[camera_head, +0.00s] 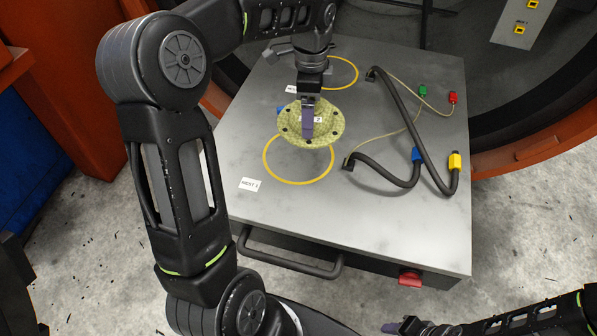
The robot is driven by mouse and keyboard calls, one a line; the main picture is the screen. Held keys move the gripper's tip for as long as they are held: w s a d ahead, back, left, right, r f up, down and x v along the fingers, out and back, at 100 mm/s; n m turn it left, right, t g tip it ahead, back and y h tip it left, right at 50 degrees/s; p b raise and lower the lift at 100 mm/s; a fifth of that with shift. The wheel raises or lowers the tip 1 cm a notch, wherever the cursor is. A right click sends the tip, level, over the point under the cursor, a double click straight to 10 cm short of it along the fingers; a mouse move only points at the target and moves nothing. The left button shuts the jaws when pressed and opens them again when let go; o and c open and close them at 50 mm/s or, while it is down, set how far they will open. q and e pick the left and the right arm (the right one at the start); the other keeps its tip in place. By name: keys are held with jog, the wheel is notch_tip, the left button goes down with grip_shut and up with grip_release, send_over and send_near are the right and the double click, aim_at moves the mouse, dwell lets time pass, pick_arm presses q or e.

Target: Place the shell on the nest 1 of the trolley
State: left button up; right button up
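The shell (330,130), a speckled yellow-green flanged disc with dark holes around its rim, is over the trolley (420,230). It covers the far part of the yellow nest 1 ring (298,184), whose near part is bare beside the "NEST 1" label (250,184). My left gripper (308,125) points down at the shell's middle, with a purple fingertip against its raised centre. It appears shut on the shell; the far finger is hidden. Whether the shell touches the trolley top is unclear. My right gripper (393,327) is at the bottom edge, partly cut off, away from the trolley.
A second yellow ring (340,73) lies farther back. Black hoses (412,125) with coloured ends cover the trolley's right side. A handle (290,265) and red part (410,279) are on its front. A blue item (281,110) shows beside the shell. The front top is clear.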

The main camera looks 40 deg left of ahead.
aim_at(299, 116)
pick_arm(q)
jog(key=shift+s+a+f+m+b, duration=0.2)
jog(key=shift+a+f+m+b, duration=0.1)
jog(key=shift+a+f+m, duration=0.25)
jog(key=shift+s+a+f+m+b, duration=0.2)
jog(key=shift+a+f+m+b, duration=0.15)
jog(key=shift+a+f, duration=0.25)
jog(key=shift+s, duration=0.1)
pick_arm(e)
notch_tip(299, 116, down, 2)
jog(key=shift+f, duration=0.25)
pick_arm(q)
jog(key=shift+f, duration=2.5)
pick_arm(e)
jog(key=shift+f, duration=0.25)
pick_arm(q)
jog(key=shift+f, duration=0.1)
jog(key=shift+f+b, duration=0.35)
jog(key=shift+f, duration=2.05)
pick_arm(e)
jog(key=shift+f, duration=0.2)
